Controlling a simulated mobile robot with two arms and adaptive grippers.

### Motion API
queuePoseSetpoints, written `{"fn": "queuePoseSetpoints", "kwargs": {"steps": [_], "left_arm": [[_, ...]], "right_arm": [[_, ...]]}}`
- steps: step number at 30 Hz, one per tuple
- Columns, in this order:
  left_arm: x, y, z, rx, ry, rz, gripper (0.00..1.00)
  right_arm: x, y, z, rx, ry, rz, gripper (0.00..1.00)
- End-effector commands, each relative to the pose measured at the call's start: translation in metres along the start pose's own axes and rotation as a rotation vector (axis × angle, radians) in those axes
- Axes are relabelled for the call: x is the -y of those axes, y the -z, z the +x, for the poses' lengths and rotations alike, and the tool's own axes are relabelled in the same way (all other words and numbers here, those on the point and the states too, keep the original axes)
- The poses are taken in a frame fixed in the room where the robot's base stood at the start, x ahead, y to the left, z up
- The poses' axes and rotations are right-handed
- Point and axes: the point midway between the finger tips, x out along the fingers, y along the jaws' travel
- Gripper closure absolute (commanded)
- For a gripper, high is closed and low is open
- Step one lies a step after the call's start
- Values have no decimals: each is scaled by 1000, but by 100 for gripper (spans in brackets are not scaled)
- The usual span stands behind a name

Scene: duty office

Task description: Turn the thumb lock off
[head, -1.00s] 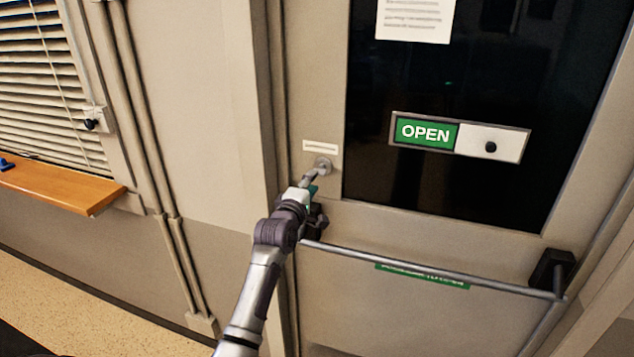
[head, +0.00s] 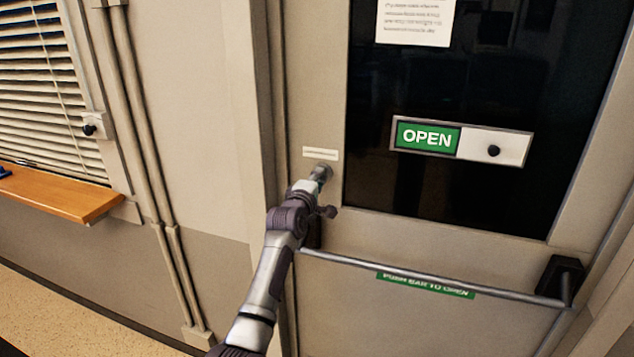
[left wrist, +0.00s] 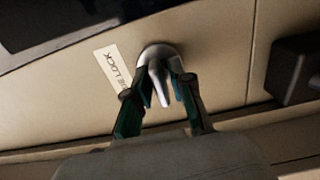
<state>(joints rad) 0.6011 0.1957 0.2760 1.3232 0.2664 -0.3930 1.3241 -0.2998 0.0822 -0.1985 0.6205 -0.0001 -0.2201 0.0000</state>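The thumb lock (head: 325,168) is a small round silver fitting with a turn piece on the door's left stile. It also shows in the left wrist view (left wrist: 158,62), its narrow turn piece pointing towards my gripper. My left gripper (head: 318,179) is right at the lock in the head view, hiding part of it. In the left wrist view the two dark teal fingers (left wrist: 160,104) are apart, one on each side of the turn piece. A gap shows beside the left finger; contact on the right is unclear. My right gripper is in neither view.
A label (head: 320,153) is above the lock. A push bar (head: 430,275) crosses the door below my gripper. A green OPEN sign (head: 428,137) with a dark knob sits on the dark glass. A wooden sill (head: 75,197) and blinds are at left.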

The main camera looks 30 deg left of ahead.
Motion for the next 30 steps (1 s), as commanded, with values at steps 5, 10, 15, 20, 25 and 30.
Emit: {"fn": "queuePoseSetpoints", "kwargs": {"steps": [5,10,15,20,25,30], "left_arm": [[0,0,0,0,0,0,100],[-3,-1,0,1,1,-112,100],[-3,-2,0,0,4,-360,100],[-1,-1,0,0,3,-522,100],[1,0,0,0,2,-555,100],[1,0,0,0,2,-558,100]], "right_arm": [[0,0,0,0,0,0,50],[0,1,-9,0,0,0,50],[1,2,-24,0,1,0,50],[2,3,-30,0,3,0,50],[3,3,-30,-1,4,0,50],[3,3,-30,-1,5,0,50]]}}
